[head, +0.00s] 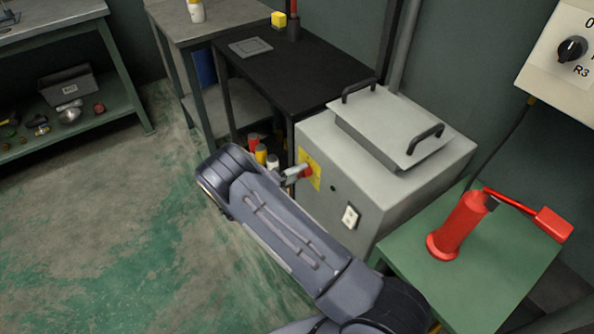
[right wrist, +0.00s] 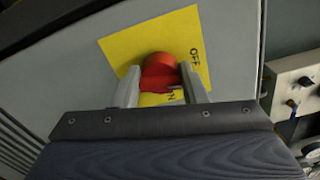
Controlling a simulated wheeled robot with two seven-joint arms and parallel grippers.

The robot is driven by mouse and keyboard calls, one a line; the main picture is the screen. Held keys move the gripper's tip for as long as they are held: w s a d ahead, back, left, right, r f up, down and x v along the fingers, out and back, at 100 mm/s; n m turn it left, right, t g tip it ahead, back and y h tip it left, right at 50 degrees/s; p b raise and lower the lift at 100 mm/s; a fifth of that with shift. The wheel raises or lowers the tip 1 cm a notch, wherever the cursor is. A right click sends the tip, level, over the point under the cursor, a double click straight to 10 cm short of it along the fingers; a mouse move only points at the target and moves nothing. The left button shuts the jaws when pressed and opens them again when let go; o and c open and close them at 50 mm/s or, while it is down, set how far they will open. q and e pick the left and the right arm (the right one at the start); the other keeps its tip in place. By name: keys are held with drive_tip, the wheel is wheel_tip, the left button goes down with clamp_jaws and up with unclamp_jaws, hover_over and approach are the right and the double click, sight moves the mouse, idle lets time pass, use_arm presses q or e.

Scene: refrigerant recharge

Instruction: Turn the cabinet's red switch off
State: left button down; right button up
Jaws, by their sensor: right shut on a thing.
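The grey cabinet (head: 345,190) stands at the centre right of the head view, with a yellow plate on its front left side. The red switch (right wrist: 158,72) sits on that yellow plate (right wrist: 118,50), which reads OFF and, partly covered, another label ending in N. My right gripper (head: 297,174) is at the switch, its two fingers on either side of the red knob. In the right wrist view the gripper (right wrist: 160,88) is shut on the knob. The lower part of the plate is hidden behind my gripper. My left gripper is not in view.
A green table (head: 480,270) with a red pump-like tool (head: 460,228) stands right of the cabinet. A black table (head: 300,62) stands behind it, with several bottles (head: 260,155) below. A control box with a black knob (head: 571,50) is on the right wall. The floor at left is clear.

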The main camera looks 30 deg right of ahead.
drive_tip(key=shift+f+n, duration=0.1)
drive_tip(key=shift+n, duration=1.4)
drive_tip(key=o, duration=0.9)
drive_tip(key=shift+o, duration=0.2)
drive_tip(key=a, duration=0.7)
drive_tip(key=shift+s+a, duration=0.3)
drive_tip(key=shift+a, duration=0.1)
